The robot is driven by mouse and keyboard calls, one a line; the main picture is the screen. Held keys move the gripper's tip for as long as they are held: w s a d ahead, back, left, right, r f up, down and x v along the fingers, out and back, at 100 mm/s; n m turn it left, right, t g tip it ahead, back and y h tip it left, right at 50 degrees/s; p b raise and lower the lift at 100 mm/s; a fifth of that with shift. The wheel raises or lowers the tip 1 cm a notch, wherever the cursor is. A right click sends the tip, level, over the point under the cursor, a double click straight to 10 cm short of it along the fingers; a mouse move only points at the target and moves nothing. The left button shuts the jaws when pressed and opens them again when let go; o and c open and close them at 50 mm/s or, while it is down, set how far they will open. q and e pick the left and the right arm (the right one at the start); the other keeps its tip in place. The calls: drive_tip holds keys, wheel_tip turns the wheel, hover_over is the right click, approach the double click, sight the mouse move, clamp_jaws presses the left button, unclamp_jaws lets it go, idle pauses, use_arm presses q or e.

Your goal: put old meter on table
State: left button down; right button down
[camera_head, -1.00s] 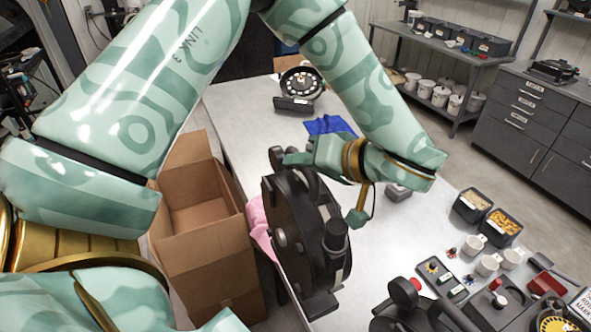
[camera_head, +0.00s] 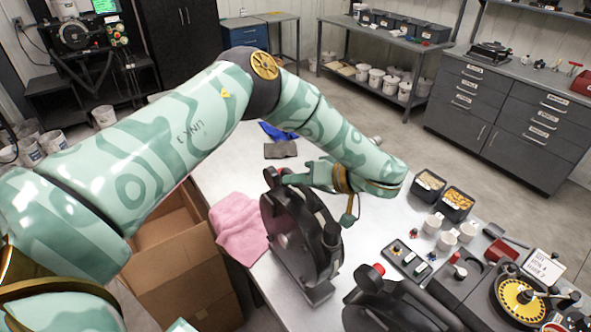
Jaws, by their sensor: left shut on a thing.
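The old meter (camera_head: 277,222), a black disc-shaped housing with a flat base, stands upright over the near left part of the grey table (camera_head: 357,240). My left gripper (camera_head: 298,179) is shut on the top of the meter. The meter's base looks very close to the tabletop; I cannot tell whether it touches. My gripper's fingers are partly hidden by the meter and the wrist. My right gripper is not in view.
A second black meter (camera_head: 385,308) is close on the right. Seed bins (camera_head: 457,203), white cups (camera_head: 447,240) and a yellow-disc unit (camera_head: 520,296) occupy the right side.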

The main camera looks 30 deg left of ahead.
use_arm(q)
drive_tip(key=shift+w+f, duration=0.1)
drive_tip(key=shift+f, duration=0.25)
drive_tip(key=c, duration=1.3)
unclamp_jaws()
drive_tip(key=shift+d, duration=0.1)
drive_tip(key=shift+b+v, duration=1.15)
drive_tip(key=shift+v, duration=4.7)
drive_tip(key=shift+r, duration=0.1)
